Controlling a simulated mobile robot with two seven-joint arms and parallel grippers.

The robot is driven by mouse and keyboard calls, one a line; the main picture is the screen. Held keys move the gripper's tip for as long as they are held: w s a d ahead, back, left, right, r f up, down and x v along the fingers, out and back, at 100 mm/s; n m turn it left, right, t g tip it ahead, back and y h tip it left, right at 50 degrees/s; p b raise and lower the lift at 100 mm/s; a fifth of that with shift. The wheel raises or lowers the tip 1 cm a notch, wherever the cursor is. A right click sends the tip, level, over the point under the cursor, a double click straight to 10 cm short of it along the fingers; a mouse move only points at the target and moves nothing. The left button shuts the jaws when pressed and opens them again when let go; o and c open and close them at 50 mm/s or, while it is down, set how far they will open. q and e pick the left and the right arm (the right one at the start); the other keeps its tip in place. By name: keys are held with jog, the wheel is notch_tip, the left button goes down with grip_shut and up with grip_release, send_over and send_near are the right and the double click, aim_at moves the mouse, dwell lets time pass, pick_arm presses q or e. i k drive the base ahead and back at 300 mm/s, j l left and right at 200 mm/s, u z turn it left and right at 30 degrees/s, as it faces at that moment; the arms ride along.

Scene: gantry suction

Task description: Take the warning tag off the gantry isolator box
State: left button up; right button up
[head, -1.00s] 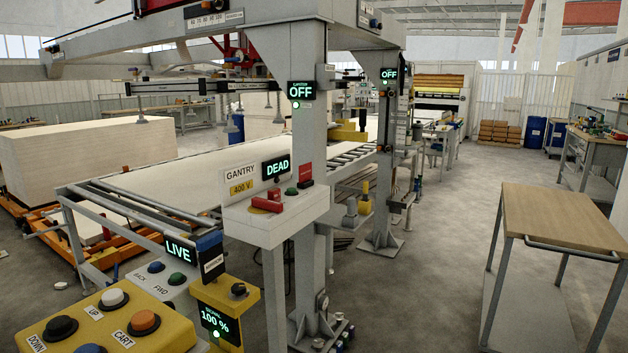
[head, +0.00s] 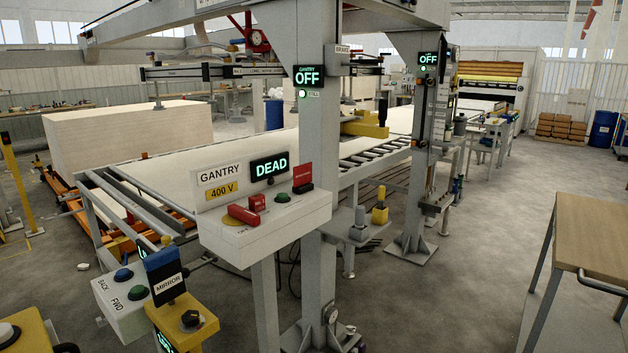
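The gantry isolator box (head: 285,222) is a light grey box on a post in the middle of the head view. Its back plate carries a "GANTRY" label, a yellow "400 V" label and a display (head: 269,168) reading "DEAD". On its top are a red handle (head: 243,215), a small red block (head: 256,202), a green button (head: 282,197) and a dark-and-red piece at the right. A red tag-like plate with small lettering (head: 302,174) stands at the right end; I cannot read it. Neither of my grippers is in view.
The gantry column (head: 320,130), with an "OFF" display, stands right behind the box. A yellow "MIRROR" control post (head: 183,318) and a grey BACK/FWD box (head: 122,305) stand front left. A wooden-topped table (head: 592,232) is at the right, with open floor between.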

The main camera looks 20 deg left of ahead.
aim_at(304, 174)
jog(key=i, duration=0.7)
jog(key=i+l+u, duration=0.15)
jog(key=i, duration=0.6)
